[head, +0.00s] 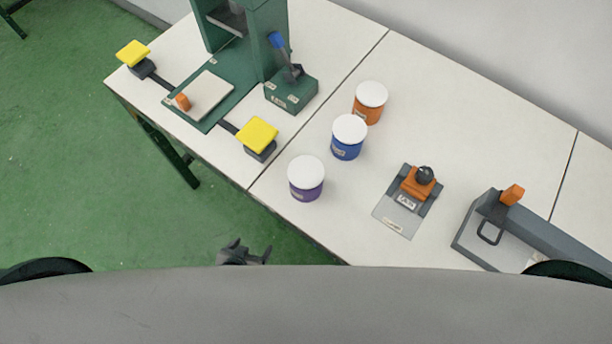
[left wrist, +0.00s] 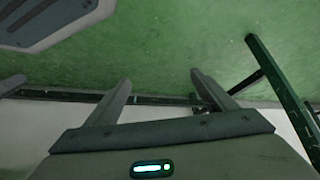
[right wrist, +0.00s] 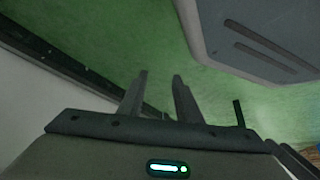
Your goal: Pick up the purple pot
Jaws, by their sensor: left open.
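The purple pot (head: 308,193) with a white lid stands upright on the white table, near its front edge, in the head view. My left gripper (head: 246,246) shows at the bottom of the head view, over the green floor, left of and in front of the pot and apart from it. In the left wrist view my left gripper (left wrist: 161,78) is open, with nothing between its fingers. My right gripper (right wrist: 160,76) shows only in the right wrist view, its fingers apart and empty. The purple pot is in neither wrist view.
A blue pot (head: 347,151) and an orange pot (head: 367,115) stand behind the purple one. An orange-and-grey device (head: 398,214) is to the right, then a grey machine (head: 476,240). A green press (head: 228,78) with yellow pads (head: 257,134) is to the left.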

